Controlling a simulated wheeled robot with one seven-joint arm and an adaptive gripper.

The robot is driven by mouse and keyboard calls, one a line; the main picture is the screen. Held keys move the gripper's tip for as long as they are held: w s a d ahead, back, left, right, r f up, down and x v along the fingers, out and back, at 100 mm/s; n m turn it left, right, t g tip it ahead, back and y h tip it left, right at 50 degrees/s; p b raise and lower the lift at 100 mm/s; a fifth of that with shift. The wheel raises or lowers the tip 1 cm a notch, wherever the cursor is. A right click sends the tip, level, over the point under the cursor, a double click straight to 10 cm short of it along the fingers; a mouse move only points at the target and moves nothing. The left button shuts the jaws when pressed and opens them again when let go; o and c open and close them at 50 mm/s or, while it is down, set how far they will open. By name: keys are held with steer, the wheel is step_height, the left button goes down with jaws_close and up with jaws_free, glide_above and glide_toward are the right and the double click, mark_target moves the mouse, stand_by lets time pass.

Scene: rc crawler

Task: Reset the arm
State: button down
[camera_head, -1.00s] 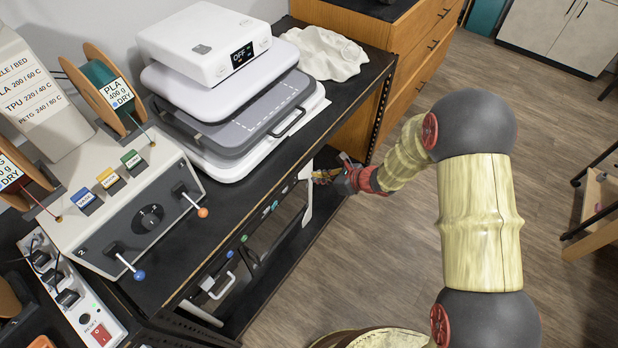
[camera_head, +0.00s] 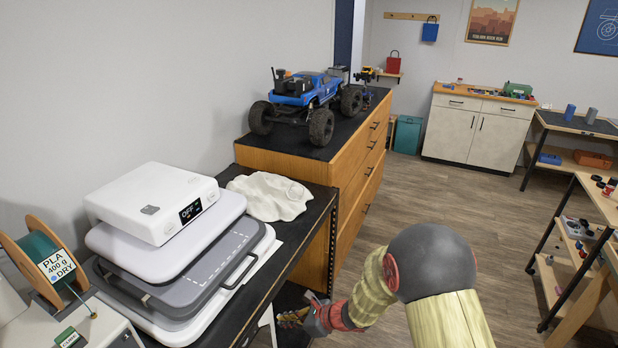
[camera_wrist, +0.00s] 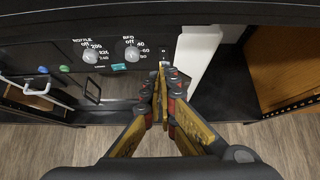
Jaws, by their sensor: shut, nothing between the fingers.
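My gripper (camera_head: 296,318) is low at the right front edge of the black workbench in the head view, with my arm bent at the right. In the wrist view my gripper (camera_wrist: 162,72) has its two fingers together and empty. It points at a dark panel (camera_wrist: 110,62) with two round knobs, marked NOZZLE and BED. A white upright strip (camera_wrist: 197,60) stands just right of the fingertips. I cannot tell whether the fingertips touch the panel.
A blue crawler (camera_head: 305,95) stands on a wooden cabinet (camera_head: 345,180) behind. Open floor (camera_head: 430,195) lies right of the bench; shelves (camera_head: 590,240) stand far right.

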steer(key=s+d+r+n+g+h, duration=0.1)
steer(key=s+d+r+n+g, duration=0.15)
steer(key=s+n, duration=0.45)
steer(key=s+d+r+n+g+h, duration=0.1)
steer(key=s+d+r+n+g, duration=0.15)
steer(key=s+n, duration=0.45)
steer(key=s+d+r+n+t+h, duration=0.3)
steer(key=s+d+r, duration=0.4)
steer(key=d+r, duration=0.4)
steer(key=s+d+r+n+t+h, duration=0.3)
steer(key=s+d+r, duration=0.4)
steer(key=d+r, duration=0.5)
step_height(320, 180, up, 4)
steer(key=shift+d+f+n+t+h, duration=0.15)
steer(key=shift+d+n+t+h, duration=0.2)
steer(key=shift+n+h, duration=0.55)
steer(key=shift+s+a, duration=0.15)
